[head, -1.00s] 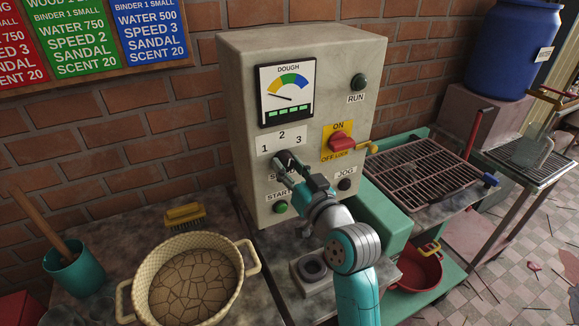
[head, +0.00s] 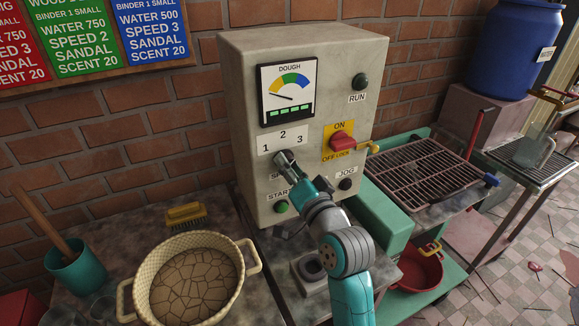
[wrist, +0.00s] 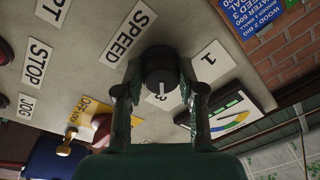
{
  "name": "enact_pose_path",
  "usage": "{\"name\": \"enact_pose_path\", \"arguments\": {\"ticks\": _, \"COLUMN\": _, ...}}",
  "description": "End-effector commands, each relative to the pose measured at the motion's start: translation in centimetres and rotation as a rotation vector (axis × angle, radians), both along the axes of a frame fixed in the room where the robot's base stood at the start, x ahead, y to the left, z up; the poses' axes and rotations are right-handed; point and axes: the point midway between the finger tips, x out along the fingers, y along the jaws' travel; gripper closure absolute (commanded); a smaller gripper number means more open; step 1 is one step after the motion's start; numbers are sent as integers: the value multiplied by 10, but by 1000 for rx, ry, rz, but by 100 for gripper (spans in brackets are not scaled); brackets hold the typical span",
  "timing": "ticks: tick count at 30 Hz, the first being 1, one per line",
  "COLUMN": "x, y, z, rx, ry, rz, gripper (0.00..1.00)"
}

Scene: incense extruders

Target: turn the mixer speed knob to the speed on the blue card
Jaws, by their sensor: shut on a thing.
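The black speed knob (wrist: 160,66) sits on the mixer control box (head: 240,100), under a plate (head: 283,138) marked 1, 2 and 3. In the wrist view, the knob's white line points down in the picture, to the side of the 3; the 2 is hidden. My gripper (wrist: 161,74) is shut on the knob, one finger on each side. In the head view, my gripper (head: 286,160) covers most of the knob. The blue card (head: 150,27) on the wall board reads WATER 500, SPEED 3, SANDAL, SCENT 20.
A red and yellow ON/OFF switch (head: 341,141) is right of the knob. The green START button (head: 281,207) and black JOG button (head: 345,184) are below. A dough-filled basin (head: 190,240) and a yellow brush (head: 186,213) are on the bench at left.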

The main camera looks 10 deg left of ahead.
Motion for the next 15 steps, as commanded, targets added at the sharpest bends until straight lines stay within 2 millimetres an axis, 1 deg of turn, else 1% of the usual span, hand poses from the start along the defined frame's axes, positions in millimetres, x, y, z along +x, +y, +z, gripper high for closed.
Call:
{"name": "enact_pose_path", "arguments": {"ticks": 12, "x": 0, "y": 0, "z": 1, "rx": 7, "ry": 2, "rz": 1, "gripper": 96}}
{"name": "enact_pose_path", "arguments": {"ticks": 13, "x": 0, "y": 0, "z": 1, "rx": 7, "ry": 1, "rz": 1, "gripper": 54}}
{"name": "enact_pose_path", "arguments": {"ticks": 14, "x": 0, "y": 0, "z": 1, "rx": 7, "ry": 1, "rz": 1, "gripper": 46}}
{"name": "enact_pose_path", "arguments": {"ticks": 15, "x": 0, "y": 0, "z": 1, "rx": 7, "ry": 1, "rz": 1, "gripper": 36}}
